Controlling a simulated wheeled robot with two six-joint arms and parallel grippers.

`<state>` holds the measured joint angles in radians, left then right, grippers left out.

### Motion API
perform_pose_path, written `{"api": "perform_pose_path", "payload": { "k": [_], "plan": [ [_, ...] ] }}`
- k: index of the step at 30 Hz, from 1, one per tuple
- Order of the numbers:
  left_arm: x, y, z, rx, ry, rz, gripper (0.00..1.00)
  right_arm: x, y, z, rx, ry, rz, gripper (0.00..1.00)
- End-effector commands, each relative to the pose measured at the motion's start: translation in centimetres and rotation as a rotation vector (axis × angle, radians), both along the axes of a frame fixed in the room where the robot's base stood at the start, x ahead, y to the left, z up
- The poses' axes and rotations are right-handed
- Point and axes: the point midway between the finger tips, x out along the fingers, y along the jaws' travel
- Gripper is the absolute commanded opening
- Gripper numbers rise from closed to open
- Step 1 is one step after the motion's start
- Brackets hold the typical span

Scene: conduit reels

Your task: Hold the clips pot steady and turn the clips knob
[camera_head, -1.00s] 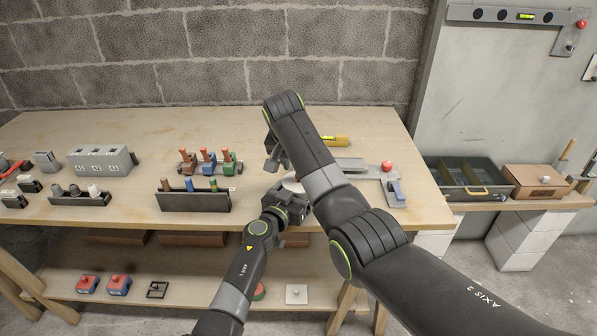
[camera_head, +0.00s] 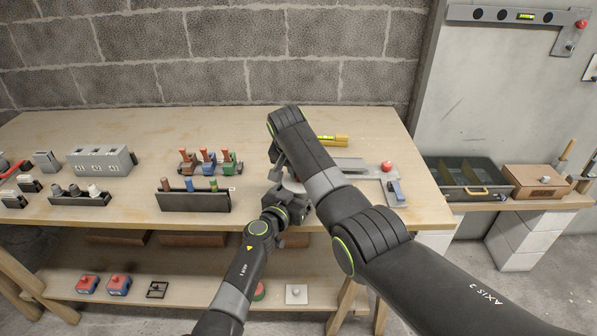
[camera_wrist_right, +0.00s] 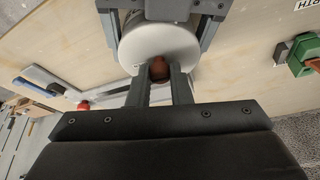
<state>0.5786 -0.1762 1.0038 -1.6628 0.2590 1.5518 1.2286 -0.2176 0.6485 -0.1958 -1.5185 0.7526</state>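The clips pot (camera_wrist_right: 135,48) is a round, whitish pot in the right wrist view, with a reddish-brown clips knob (camera_wrist_right: 158,70) at its middle. In the head view it is mostly hidden behind my arms. My left gripper (camera_head: 288,205) comes from the front; in the right wrist view its dark fingers (camera_wrist_right: 160,25) lie on either side of the pot, seemingly against it. My right gripper (camera_head: 276,172) reaches down from above. In the right wrist view its narrowly spaced fingers (camera_wrist_right: 159,78) flank the knob with no clear gap.
A rack with coloured handles (camera_head: 194,199) and several red-topped pieces (camera_head: 208,160) stand left of my grippers. A divided tray (camera_head: 462,180) is further right.

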Motion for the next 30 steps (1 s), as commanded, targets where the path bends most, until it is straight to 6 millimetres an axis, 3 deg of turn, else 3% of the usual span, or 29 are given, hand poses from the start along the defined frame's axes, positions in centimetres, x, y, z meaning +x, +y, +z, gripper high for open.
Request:
{"api": "perform_pose_path", "payload": {
  "k": [6, 18, 30],
  "plan": [
    [0.01, 0.04, -0.03, 0.0, 0.001, 0.001, 0.55, 0.0, 0.02, 0.0, -0.001, 0.003, -0.021, 0.0],
    [0.01, 0.03, -0.03, 0.0, 0.0, 0.001, 0.55, 0.08, 0.14, -0.02, -0.002, 0.002, -0.24, 0.0],
    [0.0, 0.02, -0.02, 0.0, 0.0, 0.001, 0.55, 0.08, 0.14, -0.01, 0.0, 0.0, -0.265, 0.0]
  ]
}}
